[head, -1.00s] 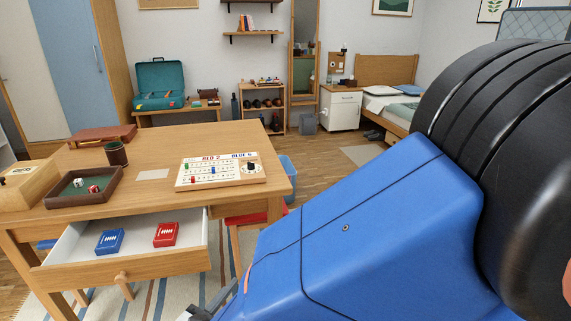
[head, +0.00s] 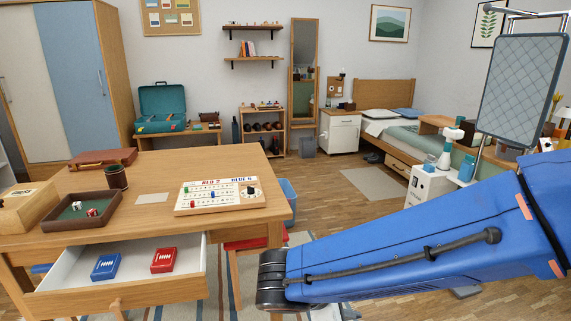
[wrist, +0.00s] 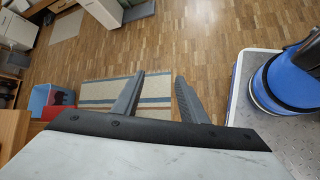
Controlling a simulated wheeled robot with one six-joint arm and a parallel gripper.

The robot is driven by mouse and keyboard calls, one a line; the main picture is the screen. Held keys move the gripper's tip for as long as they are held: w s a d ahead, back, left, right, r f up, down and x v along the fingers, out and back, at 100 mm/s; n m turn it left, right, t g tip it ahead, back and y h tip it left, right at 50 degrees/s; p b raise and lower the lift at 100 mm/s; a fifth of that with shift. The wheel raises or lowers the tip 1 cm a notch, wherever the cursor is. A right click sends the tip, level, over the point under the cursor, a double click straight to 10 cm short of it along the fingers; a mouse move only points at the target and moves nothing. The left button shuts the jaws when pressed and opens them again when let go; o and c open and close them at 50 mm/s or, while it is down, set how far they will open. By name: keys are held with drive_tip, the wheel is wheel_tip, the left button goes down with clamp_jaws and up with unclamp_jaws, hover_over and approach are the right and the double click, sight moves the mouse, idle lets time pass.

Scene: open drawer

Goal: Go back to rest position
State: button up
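My gripper (wrist: 158,98) shows in the wrist view with its two grey fingers apart and nothing between them. It hangs over the wood floor and the striped rug, clear of the furniture. In the head view my blue arm stretches across the lower right and the gripper's fingers are hidden. The open drawer (head: 60,274) of the wooden table holds a blue card box (head: 106,266) and a red card box (head: 163,260), lying side by side.
The table (head: 150,176) carries a score board (head: 220,195), a dice tray (head: 50,222), a dice cup (head: 117,177) and a wooden box (head: 27,208). A red stool and blue bin (wrist: 60,97) stand by the table. Open floor (head: 345,215) lies to the right.

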drive_tip(key=s+d+r+m+y, duration=0.2)
drive_tip(key=s+d+m+y, duration=0.1)
drive_tip(key=d+m, duration=0.4)
drive_tip(key=s+d+r+m+y, duration=0.2)
drive_tip(key=s+d+m+y, duration=0.2)
drive_tip(key=d+m, duration=0.4)
drive_tip(key=shift+s+r+m, duration=0.3)
drive_tip(key=shift+s+m, duration=0.6)
drive_tip(key=shift+m, duration=0.5)
